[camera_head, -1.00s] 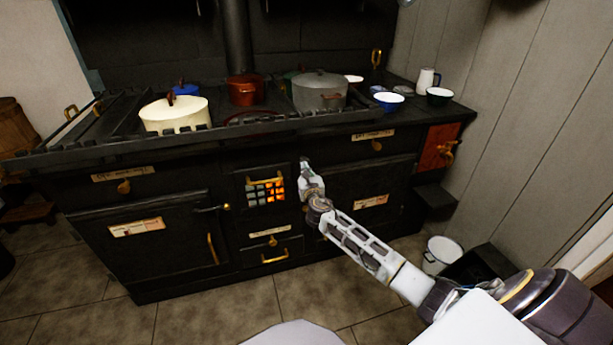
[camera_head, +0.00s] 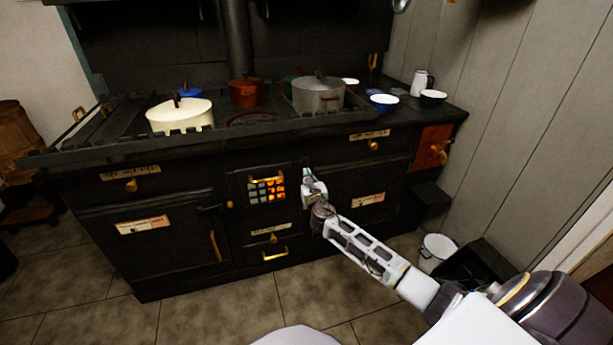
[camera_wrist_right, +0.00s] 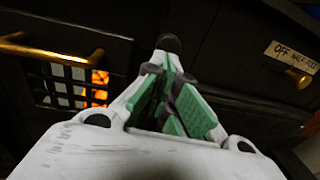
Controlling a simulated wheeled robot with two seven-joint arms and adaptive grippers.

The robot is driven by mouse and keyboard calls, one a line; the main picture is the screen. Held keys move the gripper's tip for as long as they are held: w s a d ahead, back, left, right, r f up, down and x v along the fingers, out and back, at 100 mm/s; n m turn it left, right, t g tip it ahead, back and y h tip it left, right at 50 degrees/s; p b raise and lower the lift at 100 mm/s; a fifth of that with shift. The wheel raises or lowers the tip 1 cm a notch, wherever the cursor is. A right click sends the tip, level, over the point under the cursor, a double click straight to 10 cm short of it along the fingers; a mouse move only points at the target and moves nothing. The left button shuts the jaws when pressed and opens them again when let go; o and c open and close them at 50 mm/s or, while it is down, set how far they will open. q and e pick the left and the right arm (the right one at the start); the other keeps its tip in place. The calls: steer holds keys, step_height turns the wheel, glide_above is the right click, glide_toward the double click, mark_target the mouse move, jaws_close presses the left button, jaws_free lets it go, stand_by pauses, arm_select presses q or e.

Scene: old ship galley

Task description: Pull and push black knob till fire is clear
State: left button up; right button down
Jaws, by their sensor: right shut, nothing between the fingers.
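The black stove has a small fire grate (camera_head: 266,190) with a grid of openings, lit orange on its right side. In the wrist view the grate (camera_wrist_right: 75,88) is at the left, with the glow at its right edge. A dark round knob (camera_wrist_right: 168,42) shows just beyond my fingertips in the wrist view. My right gripper (camera_head: 308,174) is just right of the grate, in front of the stove face. In the wrist view my right gripper (camera_wrist_right: 168,64) has its fingertips together, with nothing between them. I cannot tell whether they touch the knob. My left gripper is out of view.
A brass handle (camera_wrist_right: 50,50) runs along the top of the grate. A cream pot (camera_head: 180,116), a red pot (camera_head: 246,94) and a grey pot (camera_head: 318,96) stand on the stove. A white bucket (camera_head: 437,250) stands on the floor at the right.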

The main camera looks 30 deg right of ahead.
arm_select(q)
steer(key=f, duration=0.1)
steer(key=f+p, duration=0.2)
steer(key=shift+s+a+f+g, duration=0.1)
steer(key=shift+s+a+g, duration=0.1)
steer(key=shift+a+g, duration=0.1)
arm_select(e)
steer(key=v, duration=0.9)
steer(key=shift+s+a, duration=0.1)
steer(key=shift+s, duration=0.05)
steer(key=c, duration=2.2)
jaws_free()
